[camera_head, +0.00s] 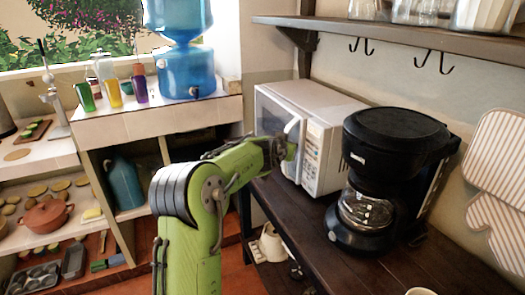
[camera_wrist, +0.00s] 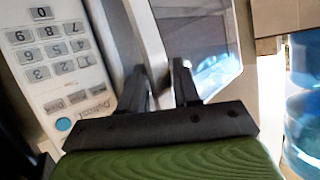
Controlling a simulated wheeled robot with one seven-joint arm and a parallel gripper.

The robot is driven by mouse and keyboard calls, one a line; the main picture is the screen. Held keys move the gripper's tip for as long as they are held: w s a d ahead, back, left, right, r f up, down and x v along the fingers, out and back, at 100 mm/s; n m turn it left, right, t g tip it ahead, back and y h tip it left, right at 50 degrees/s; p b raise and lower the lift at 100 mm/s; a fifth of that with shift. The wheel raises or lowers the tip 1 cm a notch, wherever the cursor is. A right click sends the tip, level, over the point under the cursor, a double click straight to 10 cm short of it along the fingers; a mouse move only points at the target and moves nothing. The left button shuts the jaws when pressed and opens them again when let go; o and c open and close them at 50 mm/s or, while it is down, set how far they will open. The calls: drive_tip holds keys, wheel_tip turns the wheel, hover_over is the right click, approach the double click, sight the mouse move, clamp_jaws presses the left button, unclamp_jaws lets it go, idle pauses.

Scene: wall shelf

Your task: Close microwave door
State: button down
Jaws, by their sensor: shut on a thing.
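The white microwave (camera_head: 338,110) stands on the dark wooden counter, its front facing left toward my arm. Its door (camera_head: 268,115) has a dark window and looks close to flush with the front; I cannot tell whether a small gap is left. The pale upright door handle (camera_wrist: 148,42) runs between my fingers in the wrist view. My gripper (camera_wrist: 160,70) is shut on the handle, with one black finger on each side. In the head view my gripper is at the microwave front, and its fingers are mostly hidden. The keypad (camera_wrist: 58,55) is left of the handle in the wrist view.
A black coffee maker (camera_head: 390,170) stands right of the microwave on the counter (camera_head: 310,215). A wall shelf (camera_head: 410,32) with hooks and jars is above. A blue water dispenser (camera_head: 184,70) and colored cups stand on the ledge at left.

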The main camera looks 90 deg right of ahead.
drive_tip(key=shift+s+d+r+n+t, duration=0.1)
drive_tip(key=shift+s+n+t, duration=0.05)
drive_tip(key=shift+s, duration=0.25)
drive_tip(key=shift+s+d+r+n+t, duration=0.1)
drive_tip(key=shift+s+n+t, duration=0.05)
drive_tip(key=shift+s, duration=0.25)
drive_tip(key=c, duration=1.2)
unclamp_jaws()
drive_tip(key=shift+s+r, duration=0.1)
drive_tip(key=shift+r, duration=0.05)
drive_tip(key=shift+a, duration=0.1)
drive_tip(key=v, duration=0.5)
drive_tip(key=p+v, duration=0.1)
drive_tip(key=v, duration=0.9)
drive_tip(key=shift+w+a+f, duration=0.3)
drive_tip(key=shift+w+a, duration=0.05)
drive_tip(key=shift+w, duration=0.1)
